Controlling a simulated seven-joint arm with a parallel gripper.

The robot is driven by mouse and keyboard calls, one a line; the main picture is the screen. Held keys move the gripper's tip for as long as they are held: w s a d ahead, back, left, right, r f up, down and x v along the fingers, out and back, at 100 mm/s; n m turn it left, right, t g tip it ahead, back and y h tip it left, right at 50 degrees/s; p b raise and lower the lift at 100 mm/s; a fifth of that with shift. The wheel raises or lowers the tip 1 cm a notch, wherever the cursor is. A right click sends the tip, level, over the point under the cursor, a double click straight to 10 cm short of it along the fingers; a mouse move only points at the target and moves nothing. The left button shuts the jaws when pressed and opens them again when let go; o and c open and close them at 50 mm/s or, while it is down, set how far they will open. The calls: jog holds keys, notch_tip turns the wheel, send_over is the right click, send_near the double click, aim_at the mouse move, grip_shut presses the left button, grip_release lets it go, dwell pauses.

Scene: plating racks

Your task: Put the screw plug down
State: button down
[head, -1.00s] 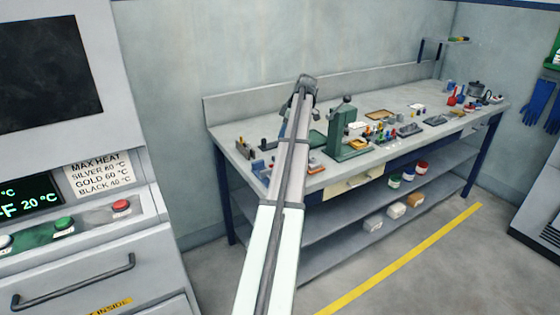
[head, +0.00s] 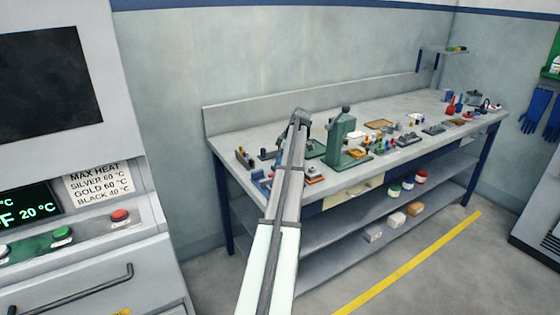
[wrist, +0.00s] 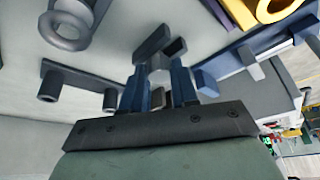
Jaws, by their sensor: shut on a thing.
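My gripper (wrist: 163,50) shows in the wrist view with two blue fingers ending in dark grey tips. It is shut on a small light grey piece (wrist: 158,62), which I take to be the screw plug; the fingers hide most of it. In the head view the end of my arm (head: 300,118) is over the left part of the workbench (head: 225,140). My arm hides the fingers and the plug there. I cannot tell whether the plug touches the bench top.
A green press (head: 341,140) stands just right of my arm. In the wrist view a grey ring-shaped part (wrist: 62,30) and a dark bracket with pegs (wrist: 75,78) lie at left, and a yellow ring (wrist: 275,8) at upper right. Pale bench surface shows between them.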

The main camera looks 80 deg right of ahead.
jog(key=shift+f, duration=0.15)
jog(key=c, duration=0.9)
grip_release()
jog(key=shift+f, duration=0.1)
jog(key=shift+o, duration=0.2)
jog(key=shift+s+r, duration=0.1)
jog(key=shift+r, duration=0.45)
jog(key=v, duration=1.1)
jog(key=shift+r, duration=0.25)
